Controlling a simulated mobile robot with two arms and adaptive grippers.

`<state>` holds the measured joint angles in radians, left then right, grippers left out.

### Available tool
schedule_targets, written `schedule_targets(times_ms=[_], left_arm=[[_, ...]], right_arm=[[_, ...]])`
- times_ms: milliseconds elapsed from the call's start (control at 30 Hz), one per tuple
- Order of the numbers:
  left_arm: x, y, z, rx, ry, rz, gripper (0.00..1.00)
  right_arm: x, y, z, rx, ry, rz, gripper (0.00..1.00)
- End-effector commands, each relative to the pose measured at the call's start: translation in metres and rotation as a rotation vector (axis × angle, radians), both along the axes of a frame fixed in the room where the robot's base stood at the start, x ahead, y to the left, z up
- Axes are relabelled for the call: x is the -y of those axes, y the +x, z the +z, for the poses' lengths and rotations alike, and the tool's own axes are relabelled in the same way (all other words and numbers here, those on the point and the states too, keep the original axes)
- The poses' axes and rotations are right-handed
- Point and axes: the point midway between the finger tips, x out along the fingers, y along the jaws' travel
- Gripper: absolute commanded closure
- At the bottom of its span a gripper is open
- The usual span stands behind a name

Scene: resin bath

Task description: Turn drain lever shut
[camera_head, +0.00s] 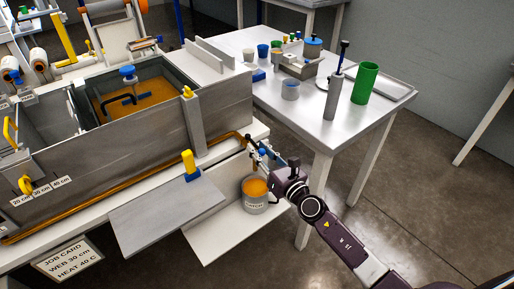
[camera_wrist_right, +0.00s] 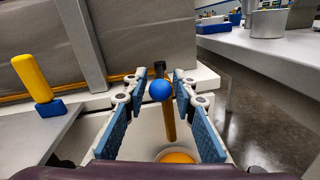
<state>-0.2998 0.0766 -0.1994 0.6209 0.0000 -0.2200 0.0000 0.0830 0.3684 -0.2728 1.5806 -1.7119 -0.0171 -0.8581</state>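The drain lever shows in the right wrist view as a blue ball knob (camera_wrist_right: 160,90) with a dark fitting (camera_wrist_right: 161,68) behind it. My right gripper (camera_wrist_right: 158,97) is open, its two blue-padded fingers on either side of the knob, with visible gaps. An orange-brown resin stream (camera_wrist_right: 170,122) runs down below the fitting. The catch can (camera_head: 255,207), holding orange resin, stands below; its orange contents (camera_wrist_right: 178,157) show in the wrist view. My left gripper is not in view.
The grey bath tank (camera_head: 95,168) stands left of the gripper, with a yellow handle on a blue base (camera_head: 190,166) on the ledge before it. A metal table (camera_head: 310,118) behind holds a green cylinder (camera_head: 365,83) and several cups. Floor at the right is clear.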

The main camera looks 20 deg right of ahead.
Motion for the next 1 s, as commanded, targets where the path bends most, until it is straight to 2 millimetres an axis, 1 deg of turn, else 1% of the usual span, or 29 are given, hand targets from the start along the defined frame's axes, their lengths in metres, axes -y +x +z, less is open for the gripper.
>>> schedule_targets(times_ms=[33,167,433,467,667,1000], left_arm=[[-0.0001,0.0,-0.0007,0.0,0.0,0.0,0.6],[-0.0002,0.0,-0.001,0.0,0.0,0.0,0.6],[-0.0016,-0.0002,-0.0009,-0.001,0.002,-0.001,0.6],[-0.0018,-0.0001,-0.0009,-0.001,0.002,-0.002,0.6],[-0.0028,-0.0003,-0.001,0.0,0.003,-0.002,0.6],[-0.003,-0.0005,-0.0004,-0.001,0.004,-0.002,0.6]], right_arm=[[-0.0013,0.0047,-0.0003,0.0,0.001,0.0,0.75],[-0.0028,0.0105,-0.0005,-0.001,0.001,0.0,0.75],[-0.003,0.0115,-0.0005,-0.001,0.001,0.0,0.75],[-0.0029,0.0115,-0.0004,-0.001,0.001,0.0,0.77],[-0.0028,0.0115,-0.0004,-0.002,0.002,-0.001,0.99],[-0.0028,0.0113,-0.0002,-0.002,0.002,-0.002,1.0]])
